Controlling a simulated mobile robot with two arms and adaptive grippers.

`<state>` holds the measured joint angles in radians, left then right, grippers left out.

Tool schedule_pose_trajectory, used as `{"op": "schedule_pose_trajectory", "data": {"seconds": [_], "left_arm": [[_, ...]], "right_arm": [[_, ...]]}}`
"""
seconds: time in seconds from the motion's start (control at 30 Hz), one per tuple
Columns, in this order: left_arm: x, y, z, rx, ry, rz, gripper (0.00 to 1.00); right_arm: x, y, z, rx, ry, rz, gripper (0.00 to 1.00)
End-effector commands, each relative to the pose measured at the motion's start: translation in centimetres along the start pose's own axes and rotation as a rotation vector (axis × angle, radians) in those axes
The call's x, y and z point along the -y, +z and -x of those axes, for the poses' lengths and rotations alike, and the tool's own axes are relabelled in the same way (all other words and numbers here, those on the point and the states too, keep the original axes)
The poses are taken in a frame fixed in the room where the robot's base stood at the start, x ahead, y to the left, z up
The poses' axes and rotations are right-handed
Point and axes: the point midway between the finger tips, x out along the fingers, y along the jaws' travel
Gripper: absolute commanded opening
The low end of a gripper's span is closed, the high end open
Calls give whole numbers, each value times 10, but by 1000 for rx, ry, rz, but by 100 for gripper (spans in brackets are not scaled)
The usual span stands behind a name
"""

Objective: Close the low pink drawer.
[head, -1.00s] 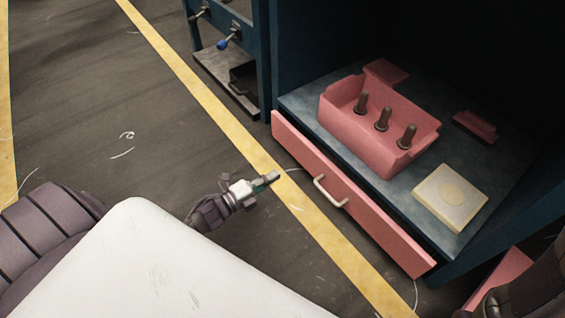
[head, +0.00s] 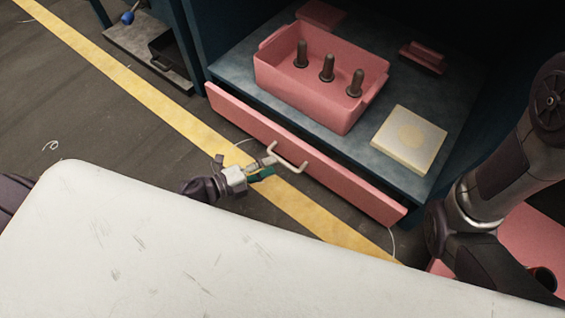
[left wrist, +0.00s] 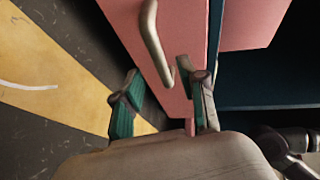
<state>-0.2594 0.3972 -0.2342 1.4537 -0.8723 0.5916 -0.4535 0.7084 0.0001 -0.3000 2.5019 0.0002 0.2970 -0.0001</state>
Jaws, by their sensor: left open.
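The low pink drawer (head: 340,186) shows its long front along the foot of the dark blue cabinet. Its front sits close against the cabinet's front edge; I cannot tell how wide any gap is. A pale bar handle (head: 287,157) is on the front. My left gripper (head: 266,168) is open at the handle's left end. In the left wrist view, the drawer front (left wrist: 125,25) is ahead, and the near end of the handle (left wrist: 152,45) appears between the spread fingers of my left gripper (left wrist: 158,90). I cannot tell whether they touch. My right gripper is out of view.
On the cabinet shelf (head: 235,80) stand a pink bin (head: 300,92) with three dark pegs and a cream block (head: 409,138). My right arm is at the right, above another pink surface (head: 528,235). A white surface fills the foreground. Floor with a yellow line (head: 110,65) is clear at left.

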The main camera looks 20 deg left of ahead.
Motion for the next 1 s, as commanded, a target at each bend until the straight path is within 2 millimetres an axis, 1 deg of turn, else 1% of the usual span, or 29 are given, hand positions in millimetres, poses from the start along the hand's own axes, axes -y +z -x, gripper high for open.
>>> {"op": "schedule_pose_trajectory", "data": {"seconds": [0.03,0.1,0.2,0.3,0.43,0.67,0.7,0.77,0.8,0.93,1.0], "left_arm": [[-3,0,-12,-2,-4,-3,41],[-3,0,-24,-1,-3,-3,41],[-2,1,-37,0,-1,-1,41],[-1,0,-46,-1,-1,-1,41],[0,0,-51,1,0,-1,41],[0,0,-51,1,0,0,41],[0,0,-51,1,0,0,38],[0,0,-51,0,0,0,28],[0,0,-51,0,0,0,21],[0,0,-51,0,0,0,0],[0,0,-51,0,0,0,0]], "right_arm": [[2,-2,10,4,1,0,98],[2,-3,14,5,2,-1,98],[4,-5,19,5,2,-1,98],[4,-6,22,6,2,-1,98],[4,-6,23,6,2,-1,98],[4,-6,22,5,1,-1,98],[4,-6,22,5,1,-1,98],[4,-6,22,5,1,-1,98],[4,-6,22,5,1,-1,98],[4,-6,22,5,1,-1,98],[4,-6,22,5,1,-1,98]]}}
